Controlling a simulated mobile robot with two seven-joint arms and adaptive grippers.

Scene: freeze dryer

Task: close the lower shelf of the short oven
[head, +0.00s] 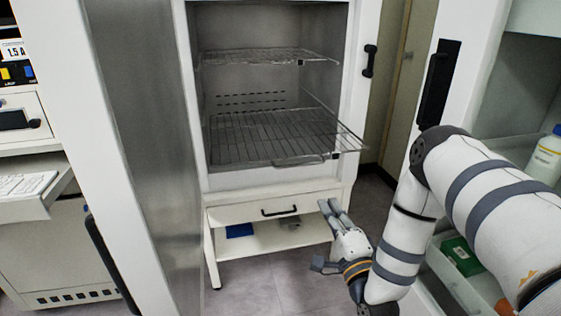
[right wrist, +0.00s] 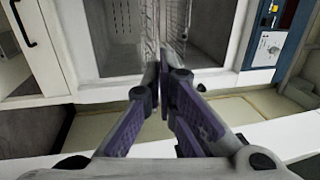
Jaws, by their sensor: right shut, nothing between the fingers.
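The short oven (head: 262,180) stands open, with a grey metal interior. Its lower shelf (head: 262,138), a wire rack, is slid partly out past the front opening. A small handle loop (head: 298,161) is on its front edge. The upper wire shelf (head: 262,57) sits inside the oven. My right gripper (head: 333,206) is shut and empty, below the lower shelf's front right corner in the head view and apart from it. In the right wrist view, its fingertips (right wrist: 160,76) meet in front of the oven opening, with wire racks (right wrist: 170,25) beyond. My left gripper is not in view.
The open oven door (head: 150,120) stands at the left. Below the oven is a white stand with a drawer (head: 275,207) and a low shelf holding a blue item (head: 239,231). A cabinet with a black handle (head: 437,85) is at the right. The floor in front is clear.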

